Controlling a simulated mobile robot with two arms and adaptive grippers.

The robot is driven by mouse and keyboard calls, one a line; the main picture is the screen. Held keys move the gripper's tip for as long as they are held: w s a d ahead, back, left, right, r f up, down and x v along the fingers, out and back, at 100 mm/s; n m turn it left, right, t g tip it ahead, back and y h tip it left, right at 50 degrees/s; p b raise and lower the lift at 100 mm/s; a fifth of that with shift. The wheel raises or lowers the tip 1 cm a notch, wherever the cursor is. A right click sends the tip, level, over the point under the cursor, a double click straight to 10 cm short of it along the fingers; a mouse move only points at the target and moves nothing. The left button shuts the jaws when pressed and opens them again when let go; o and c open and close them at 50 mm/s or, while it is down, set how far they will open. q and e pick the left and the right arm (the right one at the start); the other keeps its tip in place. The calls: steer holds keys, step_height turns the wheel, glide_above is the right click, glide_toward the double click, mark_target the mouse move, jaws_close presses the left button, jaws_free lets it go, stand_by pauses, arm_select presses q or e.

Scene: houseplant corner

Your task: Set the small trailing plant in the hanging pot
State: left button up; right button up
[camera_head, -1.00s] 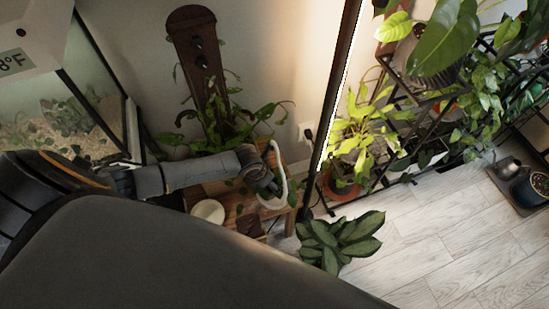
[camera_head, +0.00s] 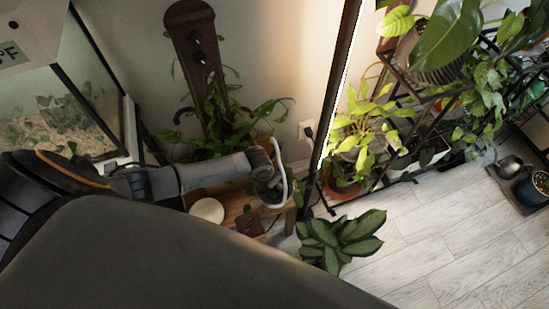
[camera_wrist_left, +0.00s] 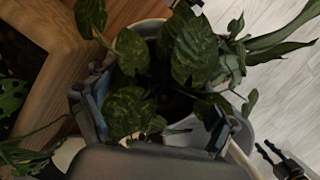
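The small trailing plant (camera_wrist_left: 155,60), with dark mottled green leaves, shows in the left wrist view within the rim of a pale pot (camera_wrist_left: 240,127), which I take for the hanging pot. Its own container is hidden by leaves and shade. In the head view the white pot (camera_head: 286,172) is at the right end of the wooden bench, beneath my left gripper (camera_head: 270,180). In the wrist view my left gripper (camera_wrist_left: 152,120) has its fingers apart on either side of the leaves, with pale surface showing beside the right finger.
The wooden bench (camera_head: 232,203) also holds a cream disc (camera_head: 207,210) and a small brown square (camera_head: 250,223). A leafy plant (camera_head: 340,238) stands on the floor close by. A dark post (camera_head: 340,80) and plant shelving are to the right. A glass tank (camera_head: 75,110) is left.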

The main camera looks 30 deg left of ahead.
arm_select(q)
steer(key=shift+o, duration=1.4)
steer(key=shift+r, duration=0.1)
steer(key=shift+r+p, duration=0.3)
steer(key=shift+p, duration=0.05)
steer(key=v, duration=0.2)
steer(key=p+v, duration=0.1)
steer(key=v, duration=0.1)
steer(key=shift+s+a+f, duration=0.15)
steer(key=shift+s+a, duration=0.05)
steer(key=shift+s, duration=0.05)
steer(key=s+a, duration=0.3)
steer(key=s, duration=0.7)
steer(key=shift+s+b, duration=0.35)
steer(key=shift+a+f, duration=0.15)
